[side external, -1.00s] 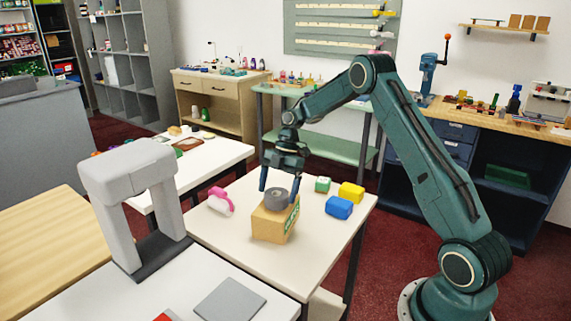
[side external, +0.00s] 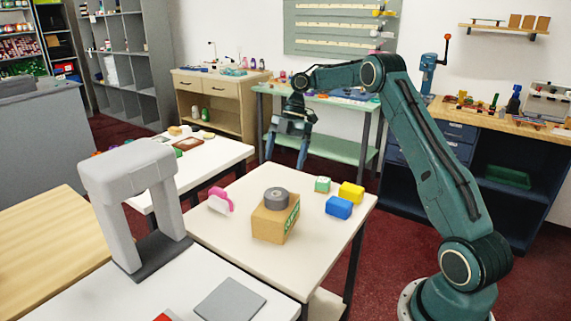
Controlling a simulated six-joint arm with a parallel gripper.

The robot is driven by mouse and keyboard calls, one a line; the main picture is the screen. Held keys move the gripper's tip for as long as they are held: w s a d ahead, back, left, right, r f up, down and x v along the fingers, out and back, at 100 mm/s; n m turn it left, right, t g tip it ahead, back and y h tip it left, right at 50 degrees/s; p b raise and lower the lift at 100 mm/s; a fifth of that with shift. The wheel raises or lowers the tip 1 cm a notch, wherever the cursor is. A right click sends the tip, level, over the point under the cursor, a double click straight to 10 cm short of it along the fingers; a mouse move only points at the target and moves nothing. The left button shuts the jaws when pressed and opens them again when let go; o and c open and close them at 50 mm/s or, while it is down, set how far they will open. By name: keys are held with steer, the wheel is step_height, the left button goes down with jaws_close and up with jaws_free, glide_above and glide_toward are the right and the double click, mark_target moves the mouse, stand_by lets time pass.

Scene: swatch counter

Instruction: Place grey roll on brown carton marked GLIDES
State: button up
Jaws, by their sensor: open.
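The grey roll (side external: 276,197) lies flat on top of the brown carton (side external: 268,228). The carton stands on the white table, with a green label on its right side whose lettering is too small to read surely. My gripper (side external: 286,162) is open and empty. It hangs above and behind the roll in the picture, clear of it, with its fingers pointing down.
A pink and white item (side external: 220,202) lies left of the carton. A green and white block (side external: 322,184), a yellow block (side external: 351,193) and a blue block (side external: 339,207) sit to the right. The table (side external: 215,243) is bare in front. A grey arch (side external: 130,180) stands at left.

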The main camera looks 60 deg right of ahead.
steer(key=shift+d+r, duration=0.15)
steer(key=shift+r, duration=0.05)
stand_by(0.6)
steer(key=s+a+r+m+t+h, duration=0.1)
steer(key=s+a+r+m, duration=0.35)
steer(key=a+r, duration=0.3)
steer(key=s+a+r+m+t+h, duration=0.15)
steer(key=s+a+r+m, duration=0.25)
steer(key=s+a+r, duration=0.4)
steer(key=s+a+f+m+t+h, duration=0.1)
steer(key=s+m, duration=0.3)
steer(key=s, duration=0.5)
steer(key=s+a+f+m+t+h, duration=0.1)
steer(key=s+a+f+m+t, duration=0.1)
steer(key=s+m, duration=0.3)
steer(key=s+f, duration=0.1)
steer(key=s, duration=0.3)
steer(key=shift+s+a+f, duration=0.3)
steer(key=shift+s+a, duration=0.05)
steer(key=shift+s, duration=0.05)
